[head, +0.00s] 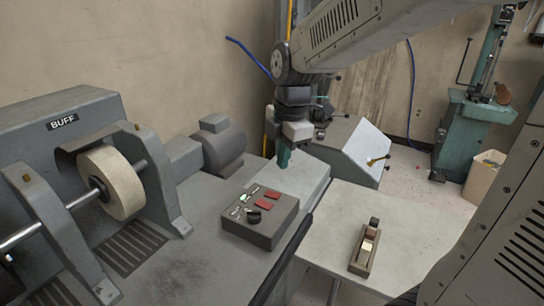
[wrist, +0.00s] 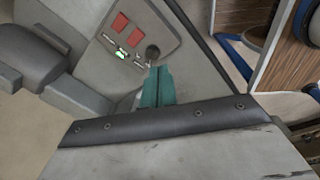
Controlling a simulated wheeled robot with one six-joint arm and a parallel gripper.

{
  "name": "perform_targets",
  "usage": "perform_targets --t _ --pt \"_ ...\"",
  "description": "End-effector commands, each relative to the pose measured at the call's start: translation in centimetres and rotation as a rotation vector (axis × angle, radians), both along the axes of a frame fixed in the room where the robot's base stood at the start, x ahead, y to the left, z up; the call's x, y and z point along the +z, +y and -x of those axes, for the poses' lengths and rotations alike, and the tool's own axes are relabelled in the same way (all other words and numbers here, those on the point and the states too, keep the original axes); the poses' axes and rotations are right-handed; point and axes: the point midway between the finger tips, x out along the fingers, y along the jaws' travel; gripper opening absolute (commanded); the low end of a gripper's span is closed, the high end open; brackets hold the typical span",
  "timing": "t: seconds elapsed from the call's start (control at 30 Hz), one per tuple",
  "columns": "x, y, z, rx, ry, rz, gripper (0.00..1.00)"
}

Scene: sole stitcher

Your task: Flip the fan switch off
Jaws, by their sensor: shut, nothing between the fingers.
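A grey control box (head: 285,222) stands on the machine bench. Its top carries two red rocker switches (head: 268,207), a small green lit part (head: 246,198) and a black knob (head: 254,216). The labels are too small to read, so I cannot tell which switch is the fan's. In the wrist view the red switches (wrist: 120,22), the green light (wrist: 121,55) and the knob (wrist: 152,51) show beyond my fingertips. My gripper (head: 283,158) has teal fingers, shut and empty, behind the box in the head view. In the wrist view my gripper (wrist: 160,70) points toward the knob; contact is not visible.
A buffing wheel (head: 118,182) and a motor (head: 222,145) are at the left. A small wooden block tool (head: 366,248) lies on the pale table (head: 410,225) at the right. A black padded edge (head: 283,262) runs along the bench front. A teal machine (head: 478,120) stands at the back right.

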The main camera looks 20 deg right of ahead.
Motion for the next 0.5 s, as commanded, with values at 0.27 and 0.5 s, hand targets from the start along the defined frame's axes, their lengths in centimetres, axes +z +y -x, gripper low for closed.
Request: perform_targets --t 0.27,0.5 --pt "2.9 -0.1 12.0 -0.855 0.023 -0.066 0.0" --pt "2.4 -0.4 19.0 -1.426 0.031 -0.116 0.0"
